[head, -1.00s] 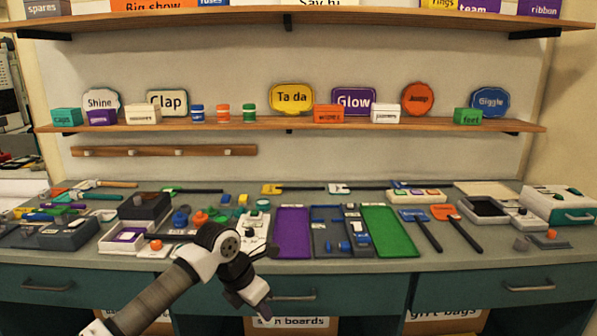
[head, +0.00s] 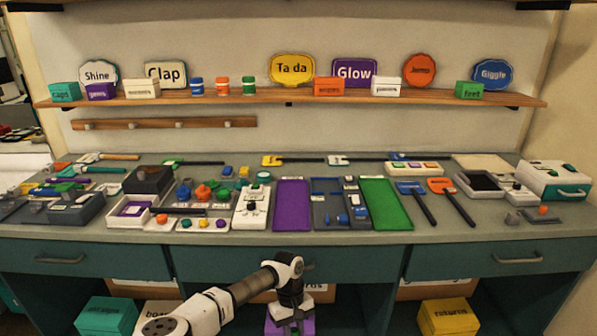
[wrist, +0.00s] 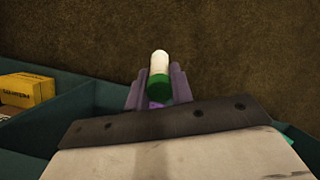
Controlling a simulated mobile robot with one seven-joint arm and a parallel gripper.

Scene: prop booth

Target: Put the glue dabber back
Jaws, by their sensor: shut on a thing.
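My gripper (wrist: 158,92) is shut on a small cylinder with a rounded white end and a green band, which looks like the glue dabber (wrist: 160,66). In the wrist view its white end points away from my gripper, and its lower part is hidden between the purple-grey fingers. In the head view my gripper (head: 290,318) hangs low in front of the drawers, below the bench top and apart from it. The dabber cannot be made out in that view. I cannot tell which spot on the bench belongs to it.
The bench holds a purple tray (head: 292,205), a grey sectioned tray (head: 325,222), a green tray (head: 384,203) and a white tray with coloured rounds (head: 190,224). Blue-headed (head: 420,200) and orange-headed (head: 455,200) paddles lie right. A yellow box (head: 448,318) stands in an open bay below.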

